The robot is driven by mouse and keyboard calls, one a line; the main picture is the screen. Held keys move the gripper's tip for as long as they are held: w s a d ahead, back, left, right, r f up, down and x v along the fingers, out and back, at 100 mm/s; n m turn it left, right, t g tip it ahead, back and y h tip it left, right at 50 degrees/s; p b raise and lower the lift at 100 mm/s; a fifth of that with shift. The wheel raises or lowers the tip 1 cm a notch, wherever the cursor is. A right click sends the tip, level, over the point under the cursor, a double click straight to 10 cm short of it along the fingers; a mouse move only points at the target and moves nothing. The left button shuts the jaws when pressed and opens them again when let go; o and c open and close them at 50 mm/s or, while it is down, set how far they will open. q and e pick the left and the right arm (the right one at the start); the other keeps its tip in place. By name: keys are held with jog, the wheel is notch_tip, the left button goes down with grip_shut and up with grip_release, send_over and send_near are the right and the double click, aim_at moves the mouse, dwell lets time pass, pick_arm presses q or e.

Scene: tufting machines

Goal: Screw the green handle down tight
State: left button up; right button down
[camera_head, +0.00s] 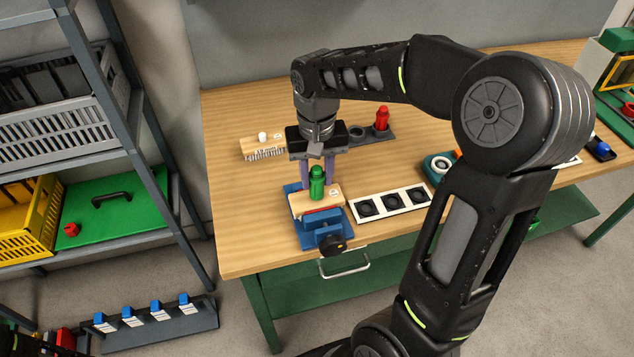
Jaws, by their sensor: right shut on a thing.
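The green handle (316,187) stands upright on a light wooden block (302,204). The block sits on a blue vise-like fixture (321,230) with a black knob (332,245) at the table's front edge. My right gripper (317,180) points down over the handle, with a purple finger at either side of it, and is shut on it. The handle's lower end meets the block, so its thread is hidden.
A wooden brush-like block with bristles (262,144) lies behind left. A red handle (382,118) stands on a grey holder behind right. A white strip with several black round sockets (391,203) lies right of the fixture. A shelf rack (165,190) stands left.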

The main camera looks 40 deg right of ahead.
jog(key=m, duration=0.4)
jog(key=shift+m, duration=0.3)
jog(key=m, duration=0.3)
jog(key=shift+f+m+b, duration=0.1)
jog(key=shift+m+b, duration=0.2)
jog(key=shift+b, duration=0.05)
jog(key=m, duration=0.3)
jog(key=shift+m, duration=0.3)
jog(key=m, duration=0.5)
jog(key=c, duration=1.2)
grip_release()
jog(key=shift+o, duration=0.2)
